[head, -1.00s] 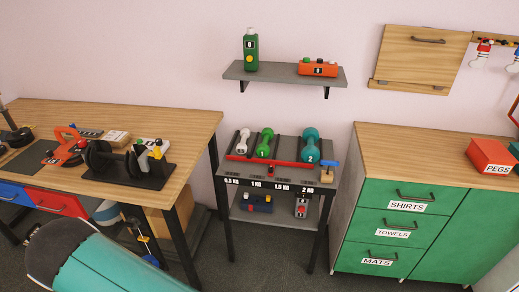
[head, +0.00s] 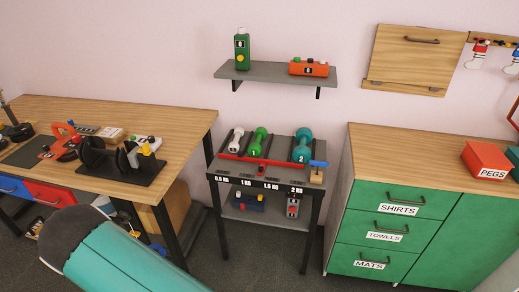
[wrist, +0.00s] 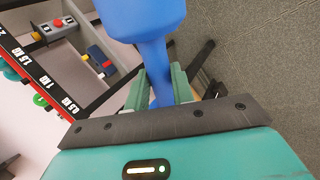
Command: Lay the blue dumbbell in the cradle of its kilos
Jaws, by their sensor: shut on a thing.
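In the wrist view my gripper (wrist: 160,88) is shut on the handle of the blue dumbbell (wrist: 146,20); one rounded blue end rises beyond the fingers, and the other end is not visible. The dumbbell rack (head: 226,193) stands between the desk and the green cabinet in the head view. It holds a white dumbbell (head: 236,140), a green dumbbell (head: 258,142) marked 1 and a teal dumbbell (head: 302,146) marked 2. The cradle above the 1.5 KG label (head: 271,186) looks empty. In the wrist view, the rack's labelled edge (wrist: 48,80) lies to the left of the blue dumbbell.
A red bar (head: 262,162) crosses the rack's front, with a blue-topped block (head: 317,172) at its right. A wall shelf (head: 275,76) hangs above. The desk (head: 185,110) is at left and the green cabinet (head: 395,215) at right, with a gap beside the rack.

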